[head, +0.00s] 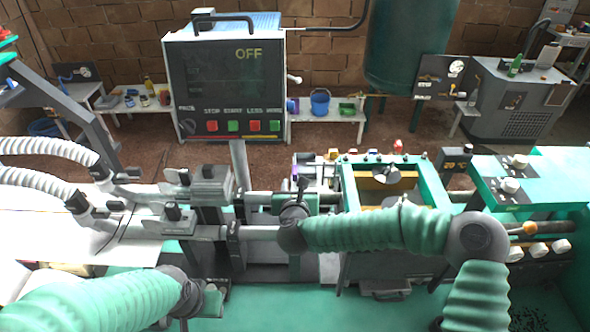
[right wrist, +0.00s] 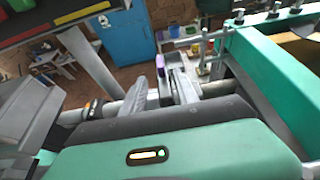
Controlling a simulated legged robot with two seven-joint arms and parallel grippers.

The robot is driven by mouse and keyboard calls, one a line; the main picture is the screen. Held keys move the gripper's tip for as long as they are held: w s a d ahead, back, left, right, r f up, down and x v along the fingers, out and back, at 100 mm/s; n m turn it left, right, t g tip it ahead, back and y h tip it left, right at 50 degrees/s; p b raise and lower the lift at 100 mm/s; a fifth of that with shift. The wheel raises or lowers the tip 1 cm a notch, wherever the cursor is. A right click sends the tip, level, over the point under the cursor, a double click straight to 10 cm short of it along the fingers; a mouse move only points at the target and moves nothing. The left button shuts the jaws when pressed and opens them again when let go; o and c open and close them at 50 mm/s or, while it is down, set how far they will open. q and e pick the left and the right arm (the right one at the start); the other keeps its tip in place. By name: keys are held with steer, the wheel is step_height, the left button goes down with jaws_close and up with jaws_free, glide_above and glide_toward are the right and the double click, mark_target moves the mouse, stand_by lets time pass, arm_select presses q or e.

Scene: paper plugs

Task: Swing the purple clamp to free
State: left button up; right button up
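The purple clamp shows as a small purple piece (head: 294,170) beside the pale upright at the left of the green frame. In the right wrist view its purple tip (right wrist: 160,64) appears beyond and between my fingertips, with grey metal near it.
A control panel (head: 225,85) reading OFF stands on a post behind the bars. The green frame (head: 348,190) is close to my right gripper's right. Grey blocks (head: 210,186) and white hoses (head: 45,150) are at the left. A green-topped box (head: 560,165) stands at the right.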

mark_target(295, 174)
steer(key=p+x, duration=0.1)
steer(key=x, duration=1)
steer(key=shift+w+f, duration=0.15)
steer(key=shift+f, duration=0.1)
jaws_close()
stand_by(0.7)
